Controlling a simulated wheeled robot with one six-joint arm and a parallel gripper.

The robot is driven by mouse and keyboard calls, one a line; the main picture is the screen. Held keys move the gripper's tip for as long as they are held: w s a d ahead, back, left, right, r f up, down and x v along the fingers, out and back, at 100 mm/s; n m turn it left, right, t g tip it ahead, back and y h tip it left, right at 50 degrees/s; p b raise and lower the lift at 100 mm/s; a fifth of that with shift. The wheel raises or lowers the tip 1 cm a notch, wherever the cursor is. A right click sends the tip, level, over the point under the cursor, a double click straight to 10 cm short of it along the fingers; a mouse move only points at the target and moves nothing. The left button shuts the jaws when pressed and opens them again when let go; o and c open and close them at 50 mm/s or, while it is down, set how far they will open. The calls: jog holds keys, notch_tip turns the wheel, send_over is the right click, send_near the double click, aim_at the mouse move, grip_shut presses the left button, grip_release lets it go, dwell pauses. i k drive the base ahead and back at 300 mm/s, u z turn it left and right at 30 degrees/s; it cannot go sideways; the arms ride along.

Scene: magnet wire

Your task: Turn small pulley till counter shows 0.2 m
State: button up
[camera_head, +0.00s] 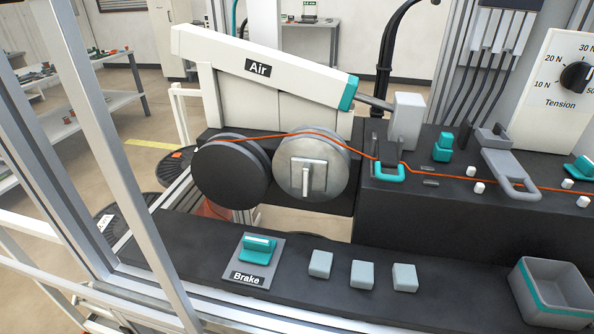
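Two pulleys of similar apparent size sit side by side on the dark machine block. The left is a dark grey disc (229,174). The right is a silver disc (291,181) with a square plate and an upright bar handle (306,182) on its face. I cannot tell for sure which one is the small pulley. An orange wire (345,150) runs over the tops of both and on to the right through a teal guide (388,174). No counter display is readable in this view. My gripper is not in view.
A sloping white "Air" housing (225,55) overhangs the pulleys. A "Brake" switch (257,246), several grey blocks (362,275) and a grey bin (550,290) sit on the front ledge. A "Tension" dial (577,78) is at the right. A frame post (115,150) stands at the left.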

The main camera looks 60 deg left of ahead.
aim_at(309, 168)
jog(key=u, duration=1.7)
